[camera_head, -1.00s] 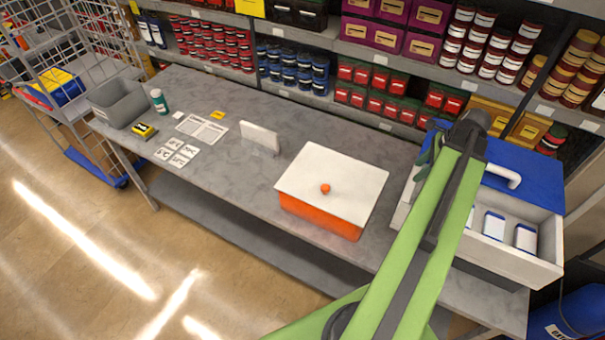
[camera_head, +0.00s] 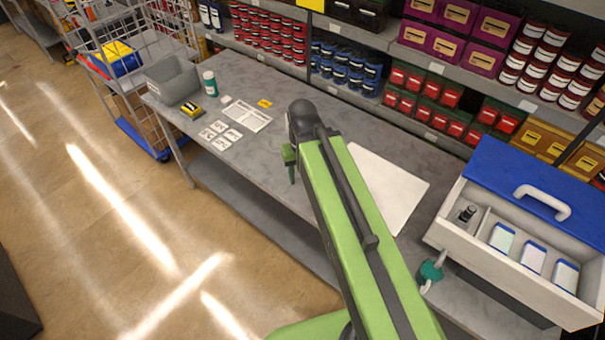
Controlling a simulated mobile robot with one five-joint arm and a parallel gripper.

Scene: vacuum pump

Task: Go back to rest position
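My green arm rises from the bottom of the view and crosses in front of the table (camera_head: 250,95). Its dark rounded end is over the middle of the table. A small green part, apparently of my gripper (camera_head: 290,164), hangs just left of that end. Its fingers cannot be made out, and nothing held shows there.
An open white drawer unit (camera_head: 490,272) with a blue top stands right, holding white-blue packs. A teal object (camera_head: 430,271) is beside it. A grey bin (camera_head: 172,80), teal bottle (camera_head: 209,83) and cards are at left. Stocked shelves line the back. Floor at left is clear.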

